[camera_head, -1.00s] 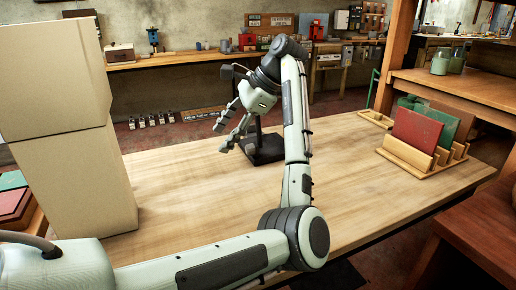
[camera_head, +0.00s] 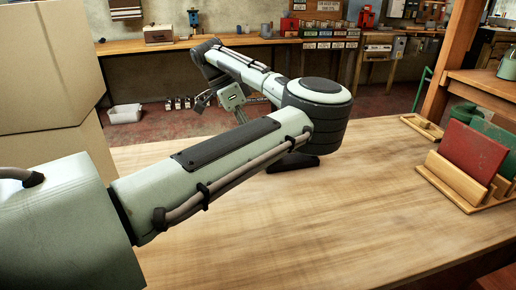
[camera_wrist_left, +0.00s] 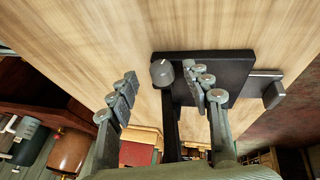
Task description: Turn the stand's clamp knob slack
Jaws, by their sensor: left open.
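The stand's black base (camera_head: 292,162) shows at the table's far side in the head view, with the rest of the stand hidden behind my left arm. In the left wrist view I see the dark base plate (camera_wrist_left: 235,72), a dark post (camera_wrist_left: 171,125) and a round grey knob (camera_wrist_left: 161,72). My left gripper (camera_wrist_left: 163,86) is open. Its fingers appear on either side of the knob in the picture, with no contact visible. I cannot tell whether the knob is level with the fingertips. My right gripper is not in view.
A tall cardboard box (camera_head: 50,65) stands at the left. A wooden rack (camera_head: 452,178) holding red and green panels (camera_head: 472,152) is at the right. A workbench (camera_head: 150,48) runs along the back wall.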

